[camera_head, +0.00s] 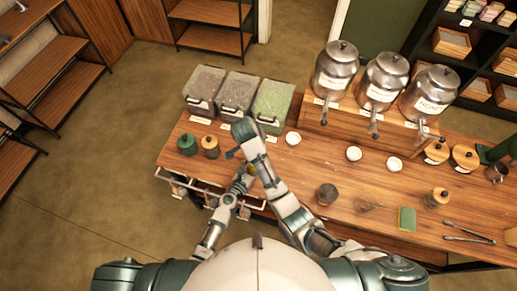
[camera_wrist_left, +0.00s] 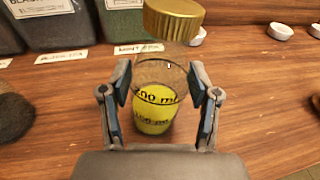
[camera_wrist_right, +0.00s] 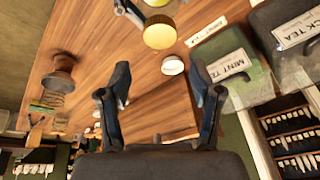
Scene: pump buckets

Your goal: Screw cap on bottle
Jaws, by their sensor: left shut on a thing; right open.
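A clear bottle (camera_wrist_left: 155,112) with yellow-green liquid and volume marks stands upright between the fingers of my left gripper (camera_wrist_left: 160,85), which is shut on it. A gold ridged cap (camera_wrist_left: 173,18) sits at the bottle's mouth; I cannot tell how tightly it is seated. The cap also shows at the top of the right wrist view (camera_wrist_right: 159,32), beyond the fingertips of my right gripper (camera_wrist_right: 162,82). My right gripper is open and empty, apart from the cap. In the head view the arms largely hide the bottle.
Labelled tea bins (camera_head: 237,95) stand behind the grippers. Green-lidded (camera_head: 187,143) and orange-lidded (camera_head: 210,146) jars are to the left. Metal urns (camera_head: 383,80) stand on a wooden riser. White bowls (camera_head: 354,153), a green sponge (camera_head: 406,218) and tongs (camera_head: 468,232) lie to the right.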

